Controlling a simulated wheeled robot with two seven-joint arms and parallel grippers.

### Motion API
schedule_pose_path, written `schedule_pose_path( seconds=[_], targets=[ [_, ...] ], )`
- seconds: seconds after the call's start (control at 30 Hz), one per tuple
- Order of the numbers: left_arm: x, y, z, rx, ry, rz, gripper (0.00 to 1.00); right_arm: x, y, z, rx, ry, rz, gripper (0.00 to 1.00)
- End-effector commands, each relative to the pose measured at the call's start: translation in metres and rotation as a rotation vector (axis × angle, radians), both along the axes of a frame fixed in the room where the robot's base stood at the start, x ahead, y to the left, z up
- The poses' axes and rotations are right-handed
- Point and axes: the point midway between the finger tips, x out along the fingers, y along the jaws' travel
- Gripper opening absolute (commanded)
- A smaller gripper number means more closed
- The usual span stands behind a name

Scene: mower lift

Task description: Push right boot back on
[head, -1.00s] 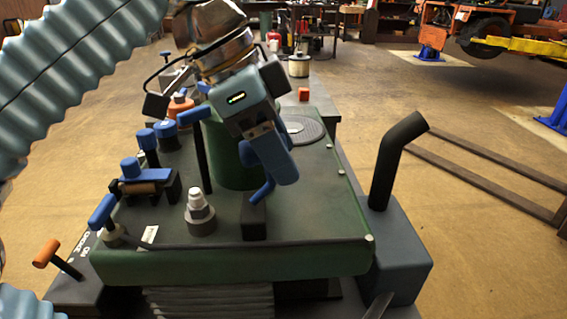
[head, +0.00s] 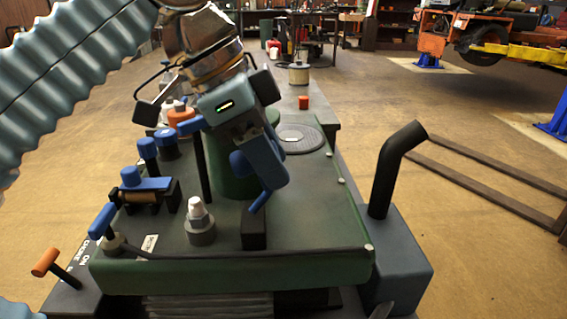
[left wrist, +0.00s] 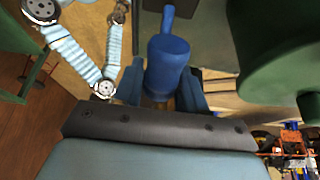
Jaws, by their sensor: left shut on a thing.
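A blue boot (left wrist: 167,68), with a thick round body and a narrower neck, sits between the two blue fingers of my left gripper (left wrist: 163,92) in the left wrist view. In the head view my left gripper (head: 263,180) is shut on it above the green engine deck, and its fingers partly hide the boot. A bare spark plug (head: 200,212) with a white top stands upright on the deck, lower left of the gripper and apart from it. Another blue boot (head: 103,219) sits at the deck's left front corner with a dark lead. My right gripper is not in view.
A green deck (head: 310,235) carries a black upright post, a dark block (head: 254,228), blue-capped parts (head: 147,149) and a green cylinder (head: 235,175). A black exhaust pipe (head: 390,170) rises at the right.

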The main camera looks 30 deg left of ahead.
Motion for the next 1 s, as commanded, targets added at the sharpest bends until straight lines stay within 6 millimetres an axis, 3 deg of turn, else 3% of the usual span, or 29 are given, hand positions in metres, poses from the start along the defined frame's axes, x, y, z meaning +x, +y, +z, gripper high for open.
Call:
schedule_pose_path(
  seconds=[1.0],
  targets=[
    [-0.027, 0.045, -0.001, 0.000, 0.000, 0.004, 0.30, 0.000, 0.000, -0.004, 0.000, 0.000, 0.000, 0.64]
  ],
)
